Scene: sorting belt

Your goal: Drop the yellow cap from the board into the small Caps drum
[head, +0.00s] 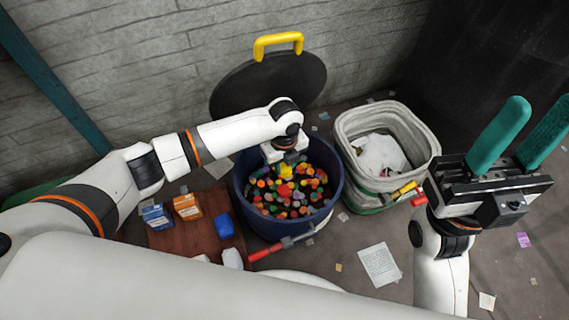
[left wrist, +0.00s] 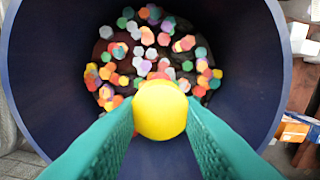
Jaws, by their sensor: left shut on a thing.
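The yellow cap (left wrist: 160,110) is held between the teal fingers of my left gripper (left wrist: 160,125) in the left wrist view. In the head view my left gripper (head: 286,168) is over the blue drum (head: 240,190), with the yellow cap at its tip. The drum is round and open, and many coloured caps (head: 290,197) lie inside it. Its dark lid (head: 235,92) with a yellow handle (head: 278,42) stands raised behind it. My right gripper (head: 517,140) is at the right, its two teal fingers spread apart and nothing between them.
A brown board (head: 190,235) left of the drum bears a blue-and-white box (head: 157,217), an orange box (head: 187,206) and a blue item (head: 224,226). A pale bin (head: 350,135) with white contents stands right of the drum. Paper scraps lie on the floor.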

